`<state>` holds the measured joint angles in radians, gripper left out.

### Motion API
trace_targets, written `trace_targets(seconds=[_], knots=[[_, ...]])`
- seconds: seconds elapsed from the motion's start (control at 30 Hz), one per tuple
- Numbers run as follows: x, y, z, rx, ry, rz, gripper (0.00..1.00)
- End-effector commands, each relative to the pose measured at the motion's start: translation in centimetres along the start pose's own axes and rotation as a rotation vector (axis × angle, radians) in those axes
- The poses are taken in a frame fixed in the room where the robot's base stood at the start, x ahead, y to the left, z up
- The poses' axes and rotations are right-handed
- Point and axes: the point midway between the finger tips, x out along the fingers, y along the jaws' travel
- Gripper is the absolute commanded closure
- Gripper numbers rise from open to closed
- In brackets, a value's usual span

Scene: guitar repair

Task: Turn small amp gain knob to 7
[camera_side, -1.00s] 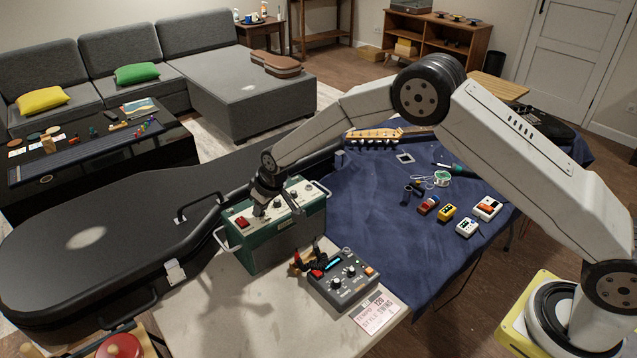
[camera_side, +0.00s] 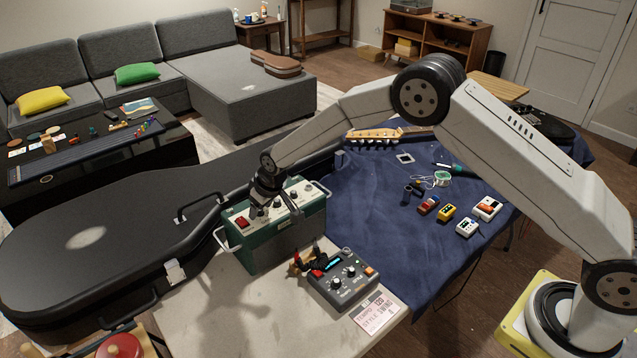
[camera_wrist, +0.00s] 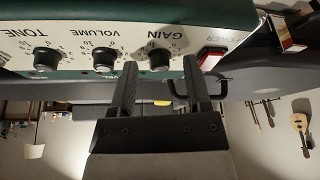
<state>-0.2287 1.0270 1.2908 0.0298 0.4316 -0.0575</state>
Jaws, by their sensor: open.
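The small amp (camera_side: 285,242) is a green box with a pale top panel at the left end of the table. In the wrist view the panel appears upside down, with black knobs labelled GAIN, VOLUME and TONE. The gain knob (camera_wrist: 160,58) lies between the tips of my two dark fingers, with a visible gap on each side. The volume knob (camera_wrist: 104,60) and tone knob (camera_wrist: 46,58) are to its left there. My gripper (camera_wrist: 160,66) is open and empty; in the side view it (camera_side: 262,209) points down at the panel. The gain knob's pointer setting is unreadable.
The red power switch (camera_wrist: 211,57) is close beside my right-hand finger in the wrist view. A grey pedal unit (camera_side: 342,280) stands in front of the amp. The black guitar case (camera_side: 90,240) is to the left. Several small pedals lie on the blue cloth (camera_side: 375,225).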

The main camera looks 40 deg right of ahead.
Motion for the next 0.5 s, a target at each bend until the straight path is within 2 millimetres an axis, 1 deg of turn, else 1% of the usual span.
trace_targets(seconds=[0.27,0.5], knots=[[-0.6,0.0,0.0,0.000,0.001,0.000,0.38],[-2.5,0.0,-0.1,0.000,0.002,0.000,0.38]])
